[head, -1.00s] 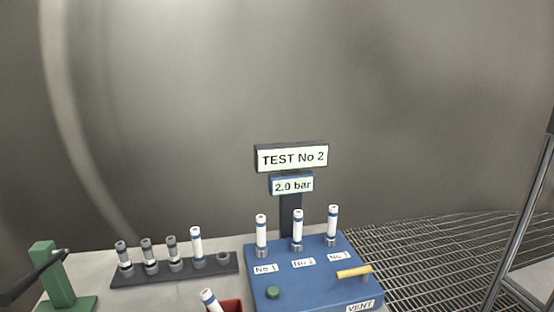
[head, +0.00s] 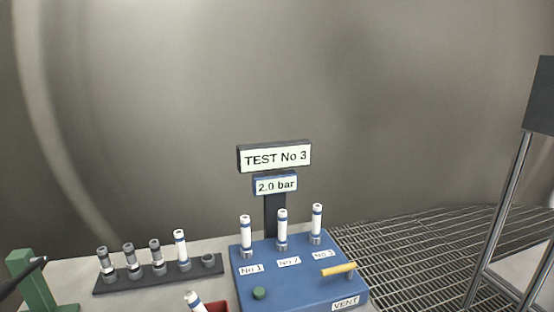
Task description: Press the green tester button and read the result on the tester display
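The blue tester (head: 300,285) stands on the table at the lower middle of the head view. Three white tubes with blue bands stand upright in the ports labelled No 1 (head: 246,232), No 2 (head: 282,227) and No 3 (head: 317,221). A yellow lever (head: 339,269) lies near the VENT label. Neither gripper is clearly in view.
A dark rack (head: 150,275) at left holds several tubes, with its rightmost socket empty. A green stand (head: 33,280) is at far left. Metal grating and a steel frame (head: 497,220) are at right.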

